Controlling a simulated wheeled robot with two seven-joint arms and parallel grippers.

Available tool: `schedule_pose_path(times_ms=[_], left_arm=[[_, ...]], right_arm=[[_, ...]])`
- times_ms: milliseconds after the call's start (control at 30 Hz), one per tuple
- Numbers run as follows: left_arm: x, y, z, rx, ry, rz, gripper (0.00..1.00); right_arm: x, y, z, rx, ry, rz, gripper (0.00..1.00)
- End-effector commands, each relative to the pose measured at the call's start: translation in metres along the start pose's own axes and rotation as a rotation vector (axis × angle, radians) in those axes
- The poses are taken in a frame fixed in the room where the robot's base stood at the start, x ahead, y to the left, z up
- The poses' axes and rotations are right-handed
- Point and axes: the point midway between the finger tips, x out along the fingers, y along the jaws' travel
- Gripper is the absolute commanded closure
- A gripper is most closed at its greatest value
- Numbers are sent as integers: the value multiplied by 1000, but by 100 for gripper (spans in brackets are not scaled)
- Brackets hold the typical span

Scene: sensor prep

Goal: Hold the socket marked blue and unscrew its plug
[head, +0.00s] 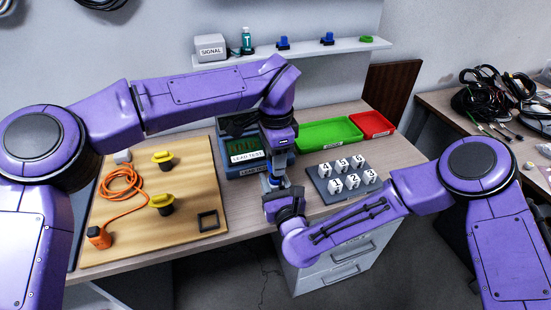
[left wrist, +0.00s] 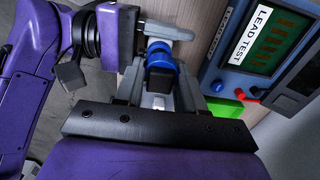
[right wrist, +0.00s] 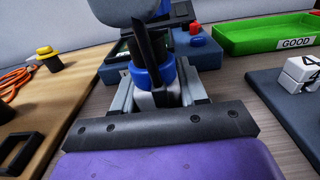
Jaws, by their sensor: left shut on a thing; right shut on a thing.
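A small upright piece with a bright blue collar (right wrist: 153,76) is held in the air between my two grippers, in front of the lead test box. The collar also shows in the left wrist view (left wrist: 160,62), with a dark part beyond it. My left gripper (head: 271,172) comes down from above and is shut on the upper part, apparently the plug. My right gripper (head: 284,193) comes from the front right and is shut on the lower, pale and dark part, apparently the socket. The fingers hide much of the piece, so I cannot tell how far plug and socket are apart.
The lead test box (head: 245,168) stands just behind. A green tray (head: 330,146) and a red tray (head: 372,136) are behind right. A dark rack (head: 322,192) holds numbered white blocks. A wooden board (head: 120,225) at left carries yellow-topped pieces (head: 163,157) and an orange cable (head: 120,190).

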Motion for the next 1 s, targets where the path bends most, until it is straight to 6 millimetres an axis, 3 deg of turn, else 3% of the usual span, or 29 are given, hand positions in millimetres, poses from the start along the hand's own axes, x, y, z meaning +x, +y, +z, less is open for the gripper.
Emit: schedule_pose_path(times_ms=[133, 333, 533, 567, 633, 1000], left_arm=[[-8, 0, 0, -1, 1, -1, 98], [-37, 0, 0, -2, 0, -1, 98], [-40, 0, 0, 1, -1, 0, 98], [-40, 0, 0, 1, 0, 0, 98], [-40, 0, 0, 1, 0, 0, 98], [-36, 0, 0, 0, -1, 1, 98]], right_arm=[[0, 0, 0, 0, -1, 0, 100], [0, 0, 0, 0, -1, 0, 100], [0, 0, 0, 0, -1, 0, 100], [0, 0, 0, 0, -1, 0, 51], [0, 0, 0, 0, -1, 0, 29], [-7, 0, -1, -1, 0, 2, 28]])
